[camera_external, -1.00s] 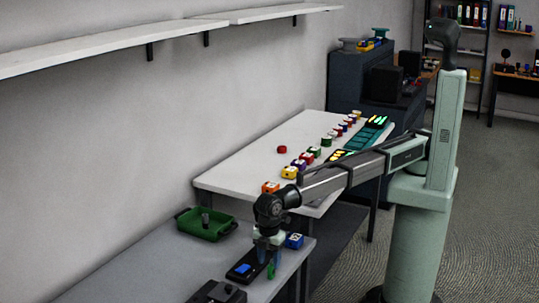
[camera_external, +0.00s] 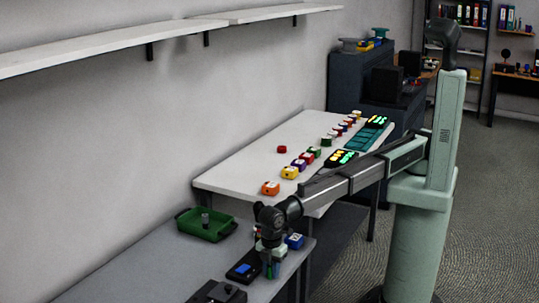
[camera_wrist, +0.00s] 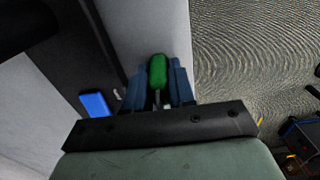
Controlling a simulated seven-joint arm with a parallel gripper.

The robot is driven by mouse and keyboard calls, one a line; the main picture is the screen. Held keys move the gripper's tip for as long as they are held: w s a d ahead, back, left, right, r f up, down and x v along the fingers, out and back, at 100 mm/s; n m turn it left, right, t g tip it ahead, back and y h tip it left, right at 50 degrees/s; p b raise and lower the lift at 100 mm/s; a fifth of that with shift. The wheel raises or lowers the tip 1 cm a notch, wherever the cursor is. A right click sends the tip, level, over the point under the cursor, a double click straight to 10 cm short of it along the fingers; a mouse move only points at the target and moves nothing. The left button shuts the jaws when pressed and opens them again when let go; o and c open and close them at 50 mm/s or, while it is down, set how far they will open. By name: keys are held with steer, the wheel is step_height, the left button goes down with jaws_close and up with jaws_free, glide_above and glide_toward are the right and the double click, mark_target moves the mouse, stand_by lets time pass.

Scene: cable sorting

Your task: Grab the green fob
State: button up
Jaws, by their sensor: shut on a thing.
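A green fob (camera_wrist: 158,72) stands between the two blue fingers of my gripper (camera_wrist: 160,90) in the wrist view, with a small metal part at its near end. My gripper is shut on it. In the external view my gripper (camera_external: 271,268) points down over the front right part of the near grey table, beside the black device. The fob there is mostly hidden between the fingers.
A black device with a blue screen (camera_external: 243,267) lies just left of my gripper; its blue screen shows in the wrist view (camera_wrist: 95,104). A blue block (camera_external: 295,241) sits to the right. A green tray (camera_external: 190,226) stands further back. The table's right edge is close.

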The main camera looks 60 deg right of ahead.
jaws_close()
steer(key=shift+r, duration=0.15)
